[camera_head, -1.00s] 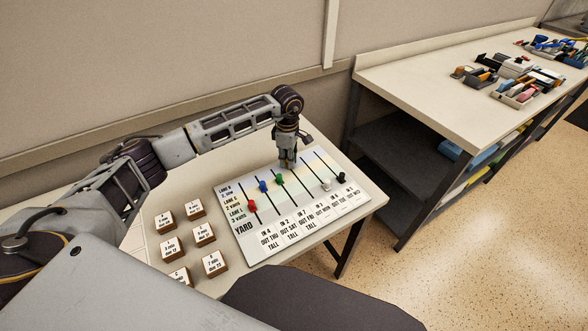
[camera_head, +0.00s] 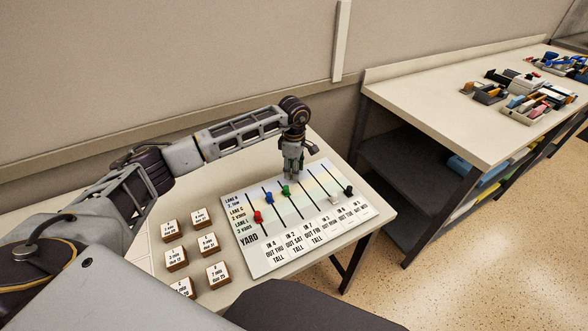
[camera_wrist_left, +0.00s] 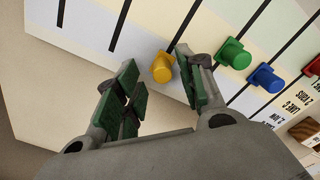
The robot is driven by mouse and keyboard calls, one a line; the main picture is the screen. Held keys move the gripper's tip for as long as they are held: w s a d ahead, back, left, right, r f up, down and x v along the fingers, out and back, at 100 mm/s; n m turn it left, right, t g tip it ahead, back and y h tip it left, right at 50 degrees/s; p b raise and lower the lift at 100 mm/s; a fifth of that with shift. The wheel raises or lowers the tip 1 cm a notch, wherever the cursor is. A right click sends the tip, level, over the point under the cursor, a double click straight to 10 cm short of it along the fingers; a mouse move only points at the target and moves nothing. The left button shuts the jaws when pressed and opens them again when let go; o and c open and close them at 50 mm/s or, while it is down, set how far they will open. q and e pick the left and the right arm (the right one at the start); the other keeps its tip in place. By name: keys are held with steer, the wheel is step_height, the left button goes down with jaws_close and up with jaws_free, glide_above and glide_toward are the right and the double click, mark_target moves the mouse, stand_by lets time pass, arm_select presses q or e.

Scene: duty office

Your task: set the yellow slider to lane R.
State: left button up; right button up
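The yellow slider (camera_wrist_left: 162,68) shows as a round knob in the left wrist view; it seems near the far end of its slot. In the head view my gripper hides it, so its exact lane is hard to tell. My left gripper (camera_head: 291,177) points down at the far part of the YARD board (camera_head: 262,263). In the left wrist view its green-padded fingers (camera_wrist_left: 160,88) are apart, one on each side of the yellow knob. I cannot tell whether either touches it. Lane labels, R farthest, run down the board's left edge. My right gripper is out of view.
The green slider (camera_head: 286,190) and blue slider (camera_head: 269,197) stand close by on the left, with the red slider (camera_head: 258,217) beyond. White (camera_head: 335,200) and black (camera_head: 348,191) sliders sit nearer on the right. Several labelled blocks (camera_head: 176,257) lie left of the board.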

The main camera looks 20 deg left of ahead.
arm_select(q)
steer(key=shift+r, duration=0.15)
step_height(320, 180, up, 12)
stand_by(0.7)
steer(key=shift+f, duration=0.2)
stand_by(0.3)
